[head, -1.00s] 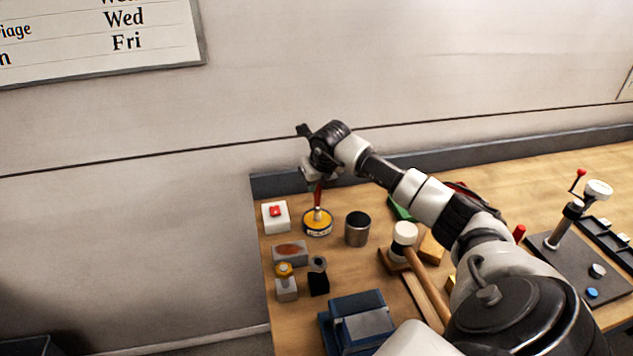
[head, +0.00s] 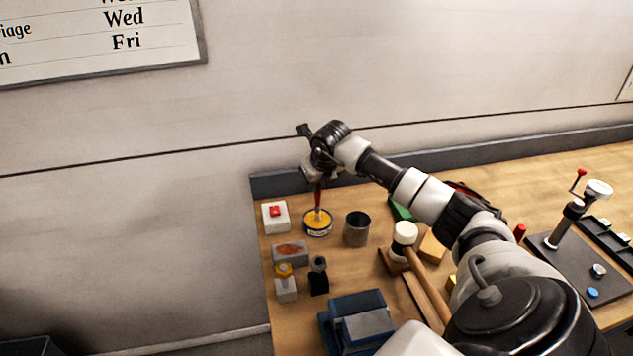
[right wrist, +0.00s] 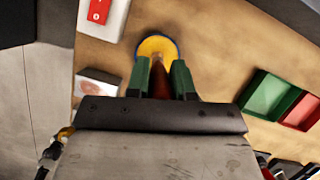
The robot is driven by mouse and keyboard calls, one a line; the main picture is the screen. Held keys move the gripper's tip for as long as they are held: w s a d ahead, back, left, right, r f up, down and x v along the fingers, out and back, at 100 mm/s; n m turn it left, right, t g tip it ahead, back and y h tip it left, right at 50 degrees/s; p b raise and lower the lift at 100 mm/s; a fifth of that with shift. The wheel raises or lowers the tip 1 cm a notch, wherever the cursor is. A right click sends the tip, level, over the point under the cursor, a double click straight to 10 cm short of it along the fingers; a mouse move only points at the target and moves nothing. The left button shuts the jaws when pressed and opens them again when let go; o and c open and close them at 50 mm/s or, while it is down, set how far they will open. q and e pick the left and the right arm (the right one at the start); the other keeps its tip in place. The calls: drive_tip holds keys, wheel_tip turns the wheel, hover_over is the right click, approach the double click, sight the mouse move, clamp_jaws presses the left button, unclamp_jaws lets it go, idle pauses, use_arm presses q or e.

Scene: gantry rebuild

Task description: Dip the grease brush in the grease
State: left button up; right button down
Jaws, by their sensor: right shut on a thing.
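The grease tin (head: 318,229), a low round tin with yellow grease, stands on the bench near its left end. My right gripper (head: 315,180) is above the tin and shut on the red handle of the grease brush (head: 318,197). The brush points down, its lower end at the grease; how deep it sits I cannot tell. In the right wrist view the gripper's green fingers (right wrist: 160,82) flank the brush (right wrist: 159,80), with the yellow tin (right wrist: 157,47) just beyond. My left gripper is not in view.
A white box with a red button (head: 276,217) stands left of the tin, and a dark metal cup (head: 357,229) right of it. A grey block (head: 290,253), a mallet (head: 405,234) and a blue vise-like block (head: 357,320) are nearer. The wall is behind.

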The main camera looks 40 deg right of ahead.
drive_tip(key=shift+r+p, duration=2.15)
drive_tip(key=shift+r, duration=1.3)
